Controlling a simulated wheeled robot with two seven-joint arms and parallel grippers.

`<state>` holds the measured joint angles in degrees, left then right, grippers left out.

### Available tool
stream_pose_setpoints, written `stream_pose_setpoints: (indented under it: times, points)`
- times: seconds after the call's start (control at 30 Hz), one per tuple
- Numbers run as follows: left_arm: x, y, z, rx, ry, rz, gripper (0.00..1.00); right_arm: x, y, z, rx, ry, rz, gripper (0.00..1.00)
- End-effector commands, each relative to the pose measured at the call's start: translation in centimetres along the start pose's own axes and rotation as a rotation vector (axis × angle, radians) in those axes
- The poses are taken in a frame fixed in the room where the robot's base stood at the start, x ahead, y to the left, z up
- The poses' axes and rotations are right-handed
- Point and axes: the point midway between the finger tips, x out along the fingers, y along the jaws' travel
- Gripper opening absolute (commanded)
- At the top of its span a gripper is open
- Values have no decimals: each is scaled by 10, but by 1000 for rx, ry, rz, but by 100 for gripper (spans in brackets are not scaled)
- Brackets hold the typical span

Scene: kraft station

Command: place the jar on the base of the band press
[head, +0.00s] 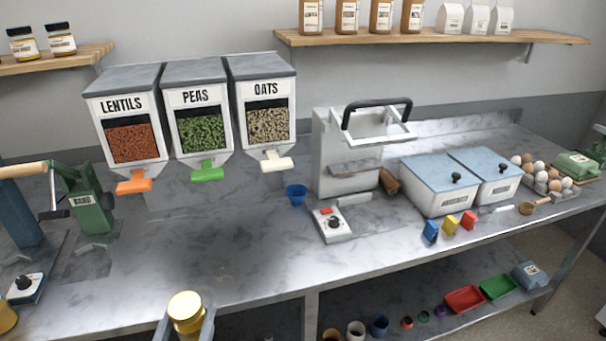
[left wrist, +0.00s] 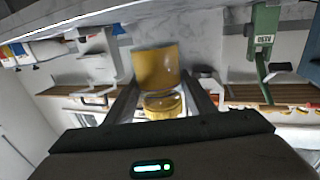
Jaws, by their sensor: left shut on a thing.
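In the left wrist view the jar's amber body (left wrist: 155,66) and ribbed yellow lid (left wrist: 163,105) show between the fingers. The green band press (head: 88,203), marked BAND, stands on the counter at the left, apart from the jar. Its flat base (head: 90,262) lies at counter level. The press also shows in the left wrist view (left wrist: 263,45). My right gripper is in neither view.
A blue machine (head: 20,210) and a small dial box (head: 27,288) stand left of the press. Dispensers for lentils (head: 125,105), peas and oats hang behind. The counter (head: 200,245) between press and blue funnel cup (head: 296,194) is clear. A lower shelf holds small items.

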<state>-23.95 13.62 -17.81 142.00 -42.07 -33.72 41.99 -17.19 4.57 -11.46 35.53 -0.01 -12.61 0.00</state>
Motion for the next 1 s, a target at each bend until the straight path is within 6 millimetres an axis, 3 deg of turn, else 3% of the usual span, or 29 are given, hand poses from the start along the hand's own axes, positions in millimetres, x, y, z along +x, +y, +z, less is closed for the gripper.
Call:
stream_pose_setpoints:
  times: [0.17,0.37,0.67,1.0]
  points:
    - [4,0,-1,0,4,-3,10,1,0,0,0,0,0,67]
    - [22,4,-1,-4,7,-20,10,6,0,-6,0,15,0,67]
    - [79,24,-10,-12,10,-47,10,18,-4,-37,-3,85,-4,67]
    - [139,61,-38,-6,0,-31,10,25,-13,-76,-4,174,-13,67]
